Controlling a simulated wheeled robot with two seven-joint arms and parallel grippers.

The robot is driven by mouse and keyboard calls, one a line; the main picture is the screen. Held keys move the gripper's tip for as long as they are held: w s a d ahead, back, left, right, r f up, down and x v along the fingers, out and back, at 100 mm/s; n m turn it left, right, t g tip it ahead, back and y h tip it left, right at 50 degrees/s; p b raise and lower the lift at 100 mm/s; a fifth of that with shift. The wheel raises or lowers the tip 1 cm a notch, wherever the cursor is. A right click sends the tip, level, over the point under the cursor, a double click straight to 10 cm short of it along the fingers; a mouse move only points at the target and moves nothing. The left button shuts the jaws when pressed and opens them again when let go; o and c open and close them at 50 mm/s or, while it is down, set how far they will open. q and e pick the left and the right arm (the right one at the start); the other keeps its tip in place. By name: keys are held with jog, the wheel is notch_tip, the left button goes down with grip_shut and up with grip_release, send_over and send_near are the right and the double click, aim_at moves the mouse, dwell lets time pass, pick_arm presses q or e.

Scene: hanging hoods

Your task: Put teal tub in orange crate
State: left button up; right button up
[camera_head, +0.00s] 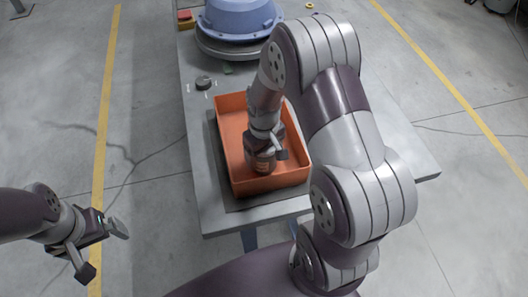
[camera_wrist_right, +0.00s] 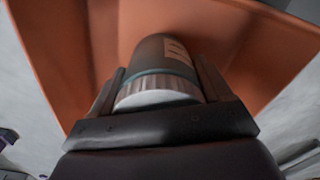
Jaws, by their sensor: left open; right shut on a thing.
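The orange crate (camera_head: 239,187) sits on the grey table, open side up. My right arm reaches down into it, and its gripper end is low inside the crate in the head view. In the right wrist view my right gripper (camera_wrist_right: 162,82) is shut on the teal tub (camera_wrist_right: 165,57), a dark cylinder with a pale label and a white ribbed end. Orange crate walls surround the tub there. I cannot tell whether the tub touches the crate floor. In the head view the arm mostly hides the tub. My left gripper (camera_head: 102,250) is open and empty, off the table's left side.
The grey table (camera_head: 215,217) has a large blue round housing (camera_head: 238,18) at its far end. A small dark knob-like part (camera_head: 204,83) lies behind the crate. A red and yellow block (camera_head: 186,19) is at the far left. Floor is clear left of the table.

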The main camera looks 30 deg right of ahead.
jog(key=o, duration=1.3)
jog(key=shift+f, duration=0.1)
notch_tip(320, 180, up, 12)
jog(key=shift+f+p, duration=0.25)
jog(key=shift+p, duration=0.2)
jog(key=shift+s+a+r, duration=0.15)
jog(key=shift+r, duration=0.15)
jog(key=shift+m+t, duration=0.7)
jog(key=shift+m, duration=0.1)
jog(key=s+a, duration=0.1)
jog(key=s, duration=0.1)
jog(key=s+a+f, duration=0.1)
jog(key=s+a, duration=0.1)
jog(key=s, duration=0.1)
jog(key=s+a+f, duration=0.1)
jog(key=s, duration=0.2)
jog(key=shift+a, duration=0.4)
jog(key=shift+w, duration=0.1)
